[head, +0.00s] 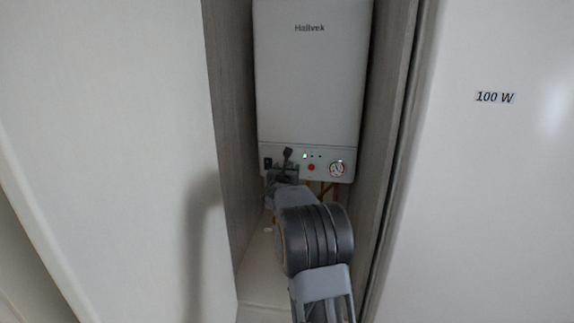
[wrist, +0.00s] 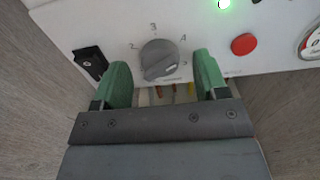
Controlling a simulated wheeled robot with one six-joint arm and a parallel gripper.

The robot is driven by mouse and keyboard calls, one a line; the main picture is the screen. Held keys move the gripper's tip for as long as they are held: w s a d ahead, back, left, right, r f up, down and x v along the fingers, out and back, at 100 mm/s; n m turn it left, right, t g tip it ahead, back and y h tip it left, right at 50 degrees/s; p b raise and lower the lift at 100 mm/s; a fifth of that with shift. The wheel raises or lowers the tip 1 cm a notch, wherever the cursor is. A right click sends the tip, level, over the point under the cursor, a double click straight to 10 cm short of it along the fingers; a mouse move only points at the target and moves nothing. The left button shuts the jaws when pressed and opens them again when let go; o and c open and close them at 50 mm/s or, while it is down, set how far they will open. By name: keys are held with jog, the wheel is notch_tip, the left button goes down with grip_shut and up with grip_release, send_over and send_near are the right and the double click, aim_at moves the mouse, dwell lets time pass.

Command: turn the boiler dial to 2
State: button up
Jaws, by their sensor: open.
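The white boiler (head: 310,75) hangs in a narrow recess in the head view, its control panel along the bottom. In the wrist view the grey round dial (wrist: 160,58) sits on that panel, with 2, 3, 4 and 5 printed around it. Its raised grip slants up to the right, towards the 5; I cannot tell exactly which number it marks. My gripper (wrist: 161,64) is open, its green fingers to the left and right of the dial with gaps showing. In the head view my gripper (head: 283,167) is at the panel and hides the dial.
A black switch (wrist: 91,62) is close left of my left finger. A red button (wrist: 244,44), a lit green light (wrist: 223,4) and a gauge (wrist: 312,42) are on the right. Pipes (wrist: 174,92) run below the panel. Wood-grain walls (head: 235,120) closely flank the boiler.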

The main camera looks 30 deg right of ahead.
jog(key=shift+w+d, duration=0.3)
jog(key=shift+d, duration=0.05)
jog(key=shift+c, duration=0.2)
jog(key=c, duration=0.9)
jog(key=shift+f, duration=0.1)
